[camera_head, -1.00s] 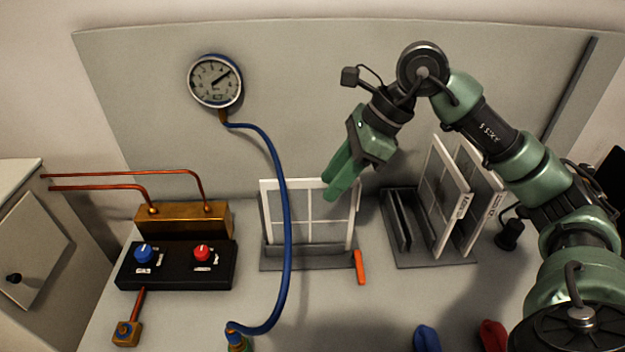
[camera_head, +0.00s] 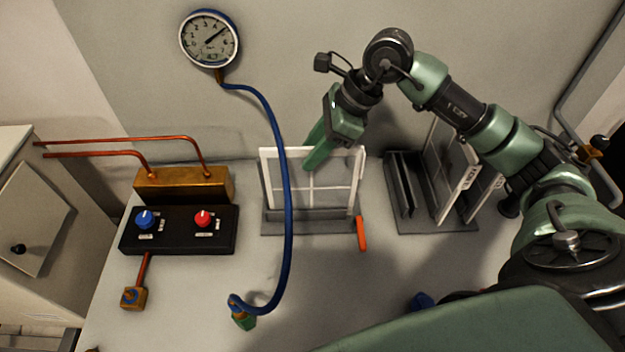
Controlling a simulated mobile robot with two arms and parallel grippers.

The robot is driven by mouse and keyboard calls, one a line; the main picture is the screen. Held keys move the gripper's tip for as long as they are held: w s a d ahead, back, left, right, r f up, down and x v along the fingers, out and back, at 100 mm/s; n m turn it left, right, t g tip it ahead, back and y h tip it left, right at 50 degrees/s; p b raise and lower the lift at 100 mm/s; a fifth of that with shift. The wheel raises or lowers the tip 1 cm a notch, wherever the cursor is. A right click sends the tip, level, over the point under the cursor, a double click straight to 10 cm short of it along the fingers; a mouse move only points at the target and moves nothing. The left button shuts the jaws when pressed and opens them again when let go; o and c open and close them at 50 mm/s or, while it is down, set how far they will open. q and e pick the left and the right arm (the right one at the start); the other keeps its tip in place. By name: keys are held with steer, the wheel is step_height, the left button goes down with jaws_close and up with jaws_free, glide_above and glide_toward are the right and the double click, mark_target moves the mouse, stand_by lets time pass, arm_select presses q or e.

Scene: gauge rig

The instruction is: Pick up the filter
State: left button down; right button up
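A white-framed filter (camera_head: 351,190) with a grey mesh and cross bars stands upright in a grey holder (camera_head: 290,228) at the middle of the bench. An orange lever (camera_head: 362,233) is at the holder's right end. My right gripper (camera_head: 312,155) comes in from the upper right, its green fingers pointing down-left. The fingers look apart, with nothing seen between them. Their tips overlap the filter's top edge in the picture; I cannot tell whether they touch it. My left gripper is not in view.
A rack (camera_head: 403,200) with white-framed panels (camera_head: 458,195) stands to the right. A blue hose (camera_head: 288,225) hangs from the gauge (camera_head: 209,40) and crosses in front of the filter. A black control box (camera_head: 180,232) with blue and red knobs is at left.

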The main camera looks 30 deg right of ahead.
steer(key=shift+f, duration=0.15)
stand_by(0.4)
jaws_close()
